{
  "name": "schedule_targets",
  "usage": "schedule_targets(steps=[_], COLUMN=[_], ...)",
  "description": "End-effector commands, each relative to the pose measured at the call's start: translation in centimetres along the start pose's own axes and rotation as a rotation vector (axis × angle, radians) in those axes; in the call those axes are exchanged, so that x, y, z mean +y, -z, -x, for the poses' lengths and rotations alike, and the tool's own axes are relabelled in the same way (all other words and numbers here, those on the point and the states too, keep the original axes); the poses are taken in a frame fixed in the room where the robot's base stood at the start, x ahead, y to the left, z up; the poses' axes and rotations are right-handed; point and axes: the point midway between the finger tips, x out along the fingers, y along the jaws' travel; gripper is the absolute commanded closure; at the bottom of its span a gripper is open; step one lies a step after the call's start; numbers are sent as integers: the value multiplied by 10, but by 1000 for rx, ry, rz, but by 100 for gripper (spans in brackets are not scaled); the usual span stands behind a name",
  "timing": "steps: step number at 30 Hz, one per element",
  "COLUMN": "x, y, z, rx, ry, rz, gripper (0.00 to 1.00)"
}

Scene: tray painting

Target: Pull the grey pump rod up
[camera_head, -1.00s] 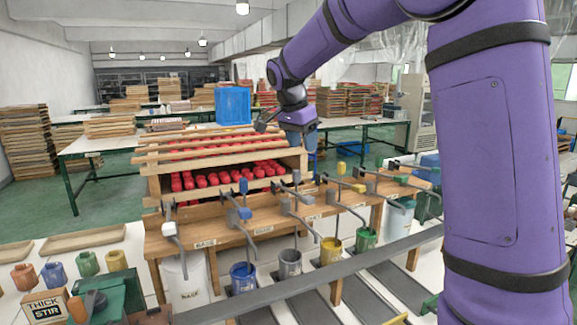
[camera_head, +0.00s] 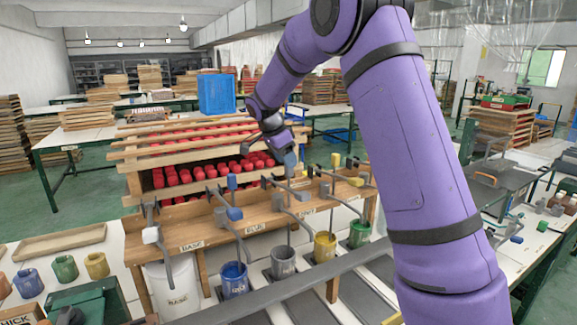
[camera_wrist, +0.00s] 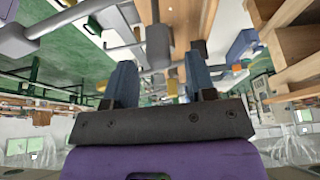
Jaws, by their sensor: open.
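The grey pump stands in the middle of the row on the wooden bench, with a grey block (camera_head: 279,202) and a bent spout above the grey paint can (camera_head: 283,262). My gripper (camera_head: 290,168) is just above and behind this pump, pointing down. In the wrist view, the two blue-grey fingers of my gripper (camera_wrist: 160,76) are apart, with nothing held between them. A grey block (camera_wrist: 158,46) lies ahead of the gap between the fingertips. I cannot tell how far it is from them, and the rod's top is hard to make out.
The blue pump (camera_head: 234,213) is left of the grey one and the yellow pump knob (camera_head: 355,182) is right. A rack of red jars (camera_head: 200,178) stands close behind. The blue can (camera_head: 234,278) and yellow can (camera_head: 325,247) flank the grey can.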

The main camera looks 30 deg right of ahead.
Motion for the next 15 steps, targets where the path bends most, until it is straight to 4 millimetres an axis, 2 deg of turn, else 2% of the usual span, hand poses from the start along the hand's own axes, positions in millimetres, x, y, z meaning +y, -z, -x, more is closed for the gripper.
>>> schedule_targets(steps=[3, 6, 15], x=[0, 0, 0], y=[0, 0, 0], z=[-16, -23, -28], rx=[0, 0, 0], ry=[-2, -1, 0], rz=[-1, -1, -1], gripper=[49, 49, 49])
